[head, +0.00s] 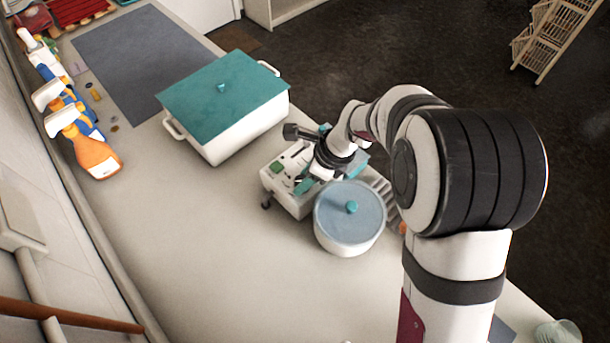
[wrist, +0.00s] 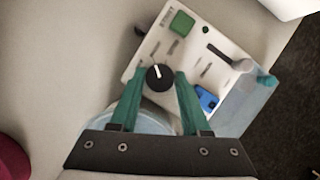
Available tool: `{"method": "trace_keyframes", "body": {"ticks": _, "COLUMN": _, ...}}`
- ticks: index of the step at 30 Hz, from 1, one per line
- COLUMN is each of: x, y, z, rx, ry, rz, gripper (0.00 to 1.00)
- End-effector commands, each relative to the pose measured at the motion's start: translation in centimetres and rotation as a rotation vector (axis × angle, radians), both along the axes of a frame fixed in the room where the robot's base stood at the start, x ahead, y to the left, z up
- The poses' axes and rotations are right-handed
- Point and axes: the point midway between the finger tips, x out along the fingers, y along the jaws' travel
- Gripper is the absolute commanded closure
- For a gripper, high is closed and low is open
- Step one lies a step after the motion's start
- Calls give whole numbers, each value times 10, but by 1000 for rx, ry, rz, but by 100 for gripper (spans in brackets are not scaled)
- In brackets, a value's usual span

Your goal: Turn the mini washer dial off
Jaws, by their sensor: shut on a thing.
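The mini washer (head: 290,199) is a small white box on the counter, with a control panel. It also shows in the wrist view (wrist: 190,52). Its dial (wrist: 159,77) is a round black knob with a white pointer line, which points up and slightly left in the wrist view. My gripper (wrist: 160,80) has teal fingers, one on each side of the dial, shut on it. In the head view my gripper (head: 307,184) is over the panel, and the dial is hidden there. A green square button (wrist: 181,23), a blue switch (wrist: 207,99) and a black slider are on the panel.
A round pot with a blue lid (head: 350,213) stands close in front of the washer. A large white box with a teal lid (head: 222,100) stands behind it to the left. Spray bottles (head: 92,152) line the wall. The counter's left front is clear.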

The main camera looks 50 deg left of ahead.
Motion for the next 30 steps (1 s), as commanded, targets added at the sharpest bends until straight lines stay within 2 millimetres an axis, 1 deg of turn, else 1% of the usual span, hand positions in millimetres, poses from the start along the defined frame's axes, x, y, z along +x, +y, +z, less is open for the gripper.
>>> {"method": "trace_keyframes", "body": {"ticks": 8, "x": 0, "y": 0, "z": 0, "rx": 1, "ry": 1, "rz": 12, "gripper": 100}}
{"method": "trace_keyframes", "body": {"ticks": 13, "x": 1, "y": 0, "z": 0, "rx": 0, "ry": 0, "rz": 75, "gripper": 100}}
{"method": "trace_keyframes", "body": {"ticks": 30, "x": 3, "y": 2, "z": 0, "rx": 0, "ry": 0, "rz": 507, "gripper": 100}}
